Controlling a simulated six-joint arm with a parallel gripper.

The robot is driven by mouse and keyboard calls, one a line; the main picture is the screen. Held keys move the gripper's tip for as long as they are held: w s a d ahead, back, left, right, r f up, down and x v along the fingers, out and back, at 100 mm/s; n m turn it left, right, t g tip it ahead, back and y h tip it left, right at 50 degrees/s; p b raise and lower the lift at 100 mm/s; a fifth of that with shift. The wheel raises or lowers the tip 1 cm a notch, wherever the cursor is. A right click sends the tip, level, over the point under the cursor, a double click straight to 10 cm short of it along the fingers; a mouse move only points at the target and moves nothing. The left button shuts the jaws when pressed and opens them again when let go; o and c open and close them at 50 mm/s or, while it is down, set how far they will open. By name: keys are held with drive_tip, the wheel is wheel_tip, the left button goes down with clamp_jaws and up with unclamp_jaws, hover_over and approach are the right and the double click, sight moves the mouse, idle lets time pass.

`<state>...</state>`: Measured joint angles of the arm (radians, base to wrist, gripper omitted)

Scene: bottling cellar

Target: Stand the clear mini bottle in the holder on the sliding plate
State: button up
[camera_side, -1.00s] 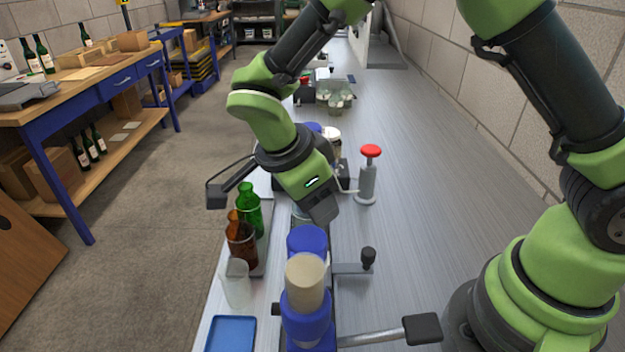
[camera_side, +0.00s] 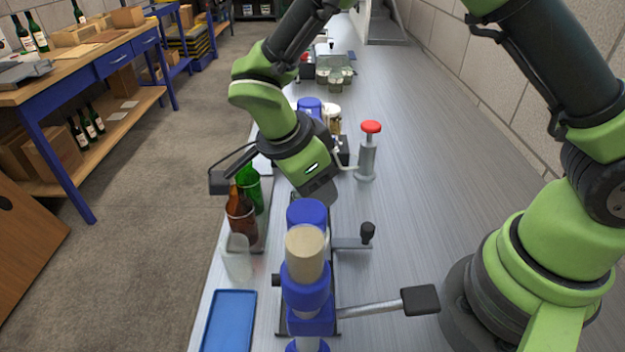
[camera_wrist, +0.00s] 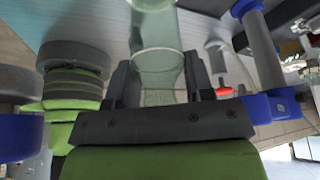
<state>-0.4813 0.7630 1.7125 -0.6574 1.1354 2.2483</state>
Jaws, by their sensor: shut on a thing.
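In the wrist view my gripper (camera_wrist: 156,88) is shut on the clear mini bottle (camera_wrist: 157,42), a pale green-tinted glass piece held between the two dark fingers. In the side view my gripper (camera_side: 320,196) points down just behind the blue-headed press (camera_side: 306,212). The held bottle is hidden there by the press and the gripper. The holder and the sliding plate cannot be made out; the press covers that area. A dark knob on a bracket (camera_side: 367,233) sticks out right of the press.
Brown bottle (camera_side: 241,222), green bottle (camera_side: 252,190) and a clear glass vessel (camera_side: 237,262) stand left of the press. A blue tray (camera_side: 229,318) lies in front. A red-topped plunger (camera_side: 370,128) stands right of my gripper. The steel bench is clear farther right.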

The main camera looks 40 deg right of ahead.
drive_tip(key=shift+f, duration=0.15)
idle(0.5)
drive_tip(key=shift+f, duration=0.65)
drive_tip(key=shift+f, duration=0.1)
drive_tip(key=shift+f, duration=0.4)
drive_tip(key=shift+f, duration=0.35)
idle(0.8)
drive_tip(key=o, duration=1.5)
drive_tip(key=shift+r, duration=2.95)
